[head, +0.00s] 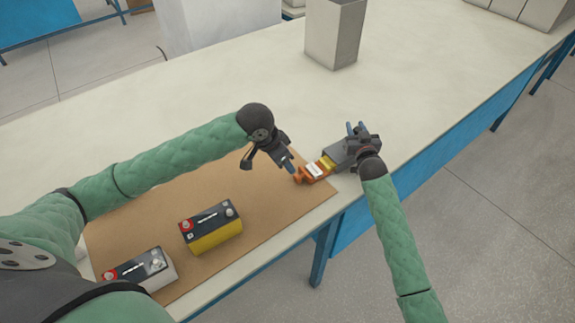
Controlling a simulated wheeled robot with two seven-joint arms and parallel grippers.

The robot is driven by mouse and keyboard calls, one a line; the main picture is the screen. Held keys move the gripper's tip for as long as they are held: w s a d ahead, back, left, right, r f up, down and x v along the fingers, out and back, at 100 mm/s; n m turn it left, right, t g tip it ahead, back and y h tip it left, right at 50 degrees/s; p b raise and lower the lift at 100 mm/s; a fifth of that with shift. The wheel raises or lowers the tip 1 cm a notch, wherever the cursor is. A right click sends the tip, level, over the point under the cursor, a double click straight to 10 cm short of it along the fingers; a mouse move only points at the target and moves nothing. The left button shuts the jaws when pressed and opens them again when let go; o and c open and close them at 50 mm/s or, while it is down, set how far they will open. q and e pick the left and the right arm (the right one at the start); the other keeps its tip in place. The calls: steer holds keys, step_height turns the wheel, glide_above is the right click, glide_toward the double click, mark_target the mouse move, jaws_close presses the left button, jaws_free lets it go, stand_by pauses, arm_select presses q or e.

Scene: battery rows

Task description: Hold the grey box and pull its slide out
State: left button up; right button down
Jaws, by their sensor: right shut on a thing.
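The grey box (339,155) is at the table's right edge, with its orange slide (316,169) sticking out of its left end. The slide has an orange handle at its left tip and carries a small white and yellow piece. My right gripper (357,136) is shut on the grey box at its right part. My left gripper (268,161) is open, just left of the slide. One of its fingers is close to the orange handle; I cannot tell whether they touch.
A brown mat (267,210) lies in front on the pale table (430,80). On it stand a yellow battery (214,237) and a white battery (157,277). A tall grey container (335,35) stands at the back. The table's right side is clear.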

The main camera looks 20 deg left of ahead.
arm_select(q)
steer(key=shift+s+r, duration=0.1)
steer(key=shift+r, duration=0.15)
arm_select(e)
steer(key=c, duration=1)
jaws_free()
steer(key=shift+o, duration=0.2)
steer(key=v, duration=1.2)
steer(key=shift+r, duration=0.1)
